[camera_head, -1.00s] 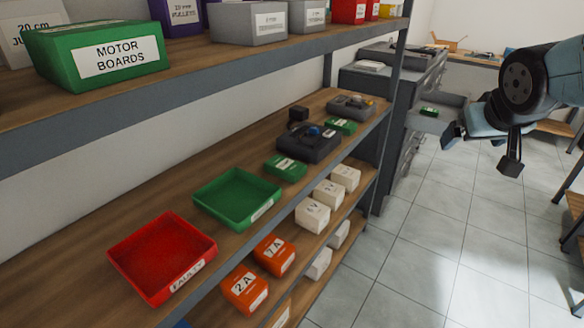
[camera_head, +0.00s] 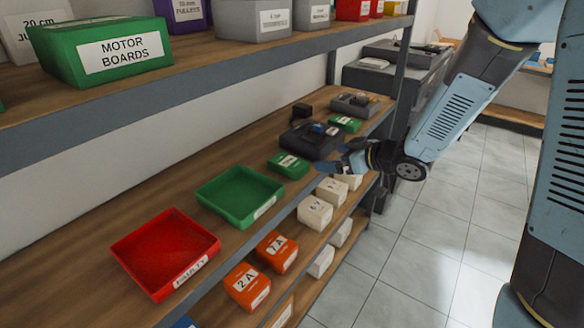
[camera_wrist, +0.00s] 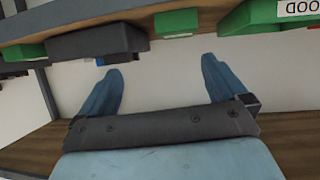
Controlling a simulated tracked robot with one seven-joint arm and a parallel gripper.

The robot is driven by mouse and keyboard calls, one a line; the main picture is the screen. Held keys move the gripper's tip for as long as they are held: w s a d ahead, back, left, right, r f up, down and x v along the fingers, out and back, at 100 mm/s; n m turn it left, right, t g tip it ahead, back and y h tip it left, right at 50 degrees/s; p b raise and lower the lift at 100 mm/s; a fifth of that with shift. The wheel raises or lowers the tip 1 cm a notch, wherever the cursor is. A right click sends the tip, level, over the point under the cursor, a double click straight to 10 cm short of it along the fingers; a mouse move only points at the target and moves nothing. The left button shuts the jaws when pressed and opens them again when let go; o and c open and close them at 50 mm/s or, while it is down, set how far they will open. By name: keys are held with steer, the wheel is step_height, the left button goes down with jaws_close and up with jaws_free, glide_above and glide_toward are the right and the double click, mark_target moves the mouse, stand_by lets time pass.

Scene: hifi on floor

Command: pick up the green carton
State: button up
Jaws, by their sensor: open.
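A small green carton (camera_head: 288,165) with a white label lies on the middle shelf, between the green tray and a dark device. It also shows in the wrist view (camera_wrist: 176,23), which is upside down, ahead of the space between the fingers. A second small green carton (camera_head: 345,123) lies farther along the shelf, beyond the dark device; part of it shows at the left of the wrist view (camera_wrist: 25,52). My gripper (camera_head: 335,163) is at the shelf's front edge, right of the nearer carton and apart from it. Its fingers (camera_wrist: 162,68) are spread and empty.
The green tray (camera_head: 213,204) and a red tray (camera_head: 125,268) stand nearer on this shelf. The dark device (camera_head: 310,143) lies close beyond the nearer carton. An upper shelf (camera_head: 200,65) with a "Motor Boards" box (camera_head: 60,60) overhangs. White and orange boxes fill the shelf below.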

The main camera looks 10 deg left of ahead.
mark_target(292, 163)
steer(key=shift+n+g+y, duration=0.4)
steer(key=shift+g, duration=0.3)
steer(key=x, duration=0.5)
steer(key=s+x, duration=0.1)
steer(key=x, duration=0.9)
steer(key=shift+s+a+f, duration=0.3)
steer(key=shift+s+a, duration=0.05)
steer(key=shift+a, duration=0.15)
steer(key=shift+c, duration=0.4)
steer(key=c, duration=1)
